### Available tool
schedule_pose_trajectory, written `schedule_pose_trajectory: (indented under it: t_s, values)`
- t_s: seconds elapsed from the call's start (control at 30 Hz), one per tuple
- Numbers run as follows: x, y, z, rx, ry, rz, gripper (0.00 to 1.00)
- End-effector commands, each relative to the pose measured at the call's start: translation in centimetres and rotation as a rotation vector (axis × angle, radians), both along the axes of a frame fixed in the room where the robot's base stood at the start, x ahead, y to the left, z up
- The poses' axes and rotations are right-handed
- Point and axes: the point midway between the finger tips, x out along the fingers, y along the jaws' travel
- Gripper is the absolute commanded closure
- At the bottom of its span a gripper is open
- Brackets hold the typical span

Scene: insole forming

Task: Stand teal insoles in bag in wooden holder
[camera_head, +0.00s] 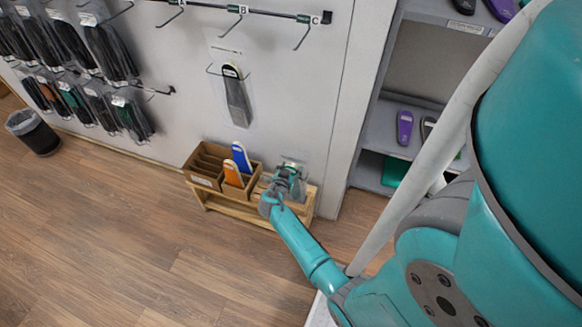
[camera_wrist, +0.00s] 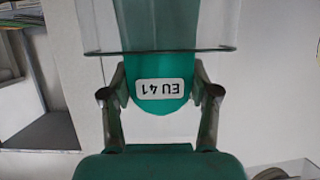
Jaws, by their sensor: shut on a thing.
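My gripper (camera_wrist: 160,92) is shut on a teal insole (camera_wrist: 158,72) with a white EU 41 label that reads upside down in the wrist view. A clear bag (camera_wrist: 105,30) covers the insole's far part, and the labelled end sticks out between the fingers. In the head view my gripper (camera_head: 285,180) is just right of the wooden holder (camera_head: 204,180). The held insole is mostly hidden there by the gripper. The holder has several compartments. A blue insole (camera_head: 241,158) and an orange insole (camera_head: 233,174) stand in its right part.
The holder sits on a low wooden bench (camera_head: 232,209) against the wall. A bagged grey insole (camera_head: 237,100) hangs above it. Shelves (camera_head: 377,130) with purple insoles (camera_head: 404,127) are at right. Bagged insoles hang at left above a bin (camera_head: 34,132). The floor in front is clear.

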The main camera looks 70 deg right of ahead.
Motion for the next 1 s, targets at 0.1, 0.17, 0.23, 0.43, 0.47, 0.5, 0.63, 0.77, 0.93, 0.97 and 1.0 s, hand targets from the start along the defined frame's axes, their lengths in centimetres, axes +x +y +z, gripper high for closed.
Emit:
schedule_pose_trajectory:
  t_s: [0.1, 0.17, 0.23, 0.43, 0.47, 0.5, 0.63, 0.77, 0.93, 0.97, 1.0]
  values:
    - [0.0, 0.0, -0.1, -0.001, 0.0, 0.001, 0.91]
    - [0.0, 0.0, -0.1, -0.002, -0.001, 0.001, 0.91]
    - [0.0, 0.0, -0.1, -0.002, -0.001, 0.001, 0.91]
    - [0.0, 0.0, -0.1, -0.002, -0.001, 0.001, 0.3]
    - [0.1, 0.0, -0.1, -0.002, -0.001, 0.001, 0.22]
    - [0.0, -0.1, -0.1, -0.002, -0.001, 0.001, 0.12]
    - [0.0, -0.1, -0.1, -0.002, 0.0, 0.0, 0.11]
    - [0.0, 0.0, -0.1, -0.002, 0.0, 0.0, 0.11]
    - [0.0, 0.4, 0.1, -0.002, -0.001, 0.001, 0.11]
    - [0.0, 0.7, 0.2, -0.002, -0.001, 0.001, 0.11]
    - [0.0, 1.1, 0.3, -0.002, -0.001, 0.003, 0.11]
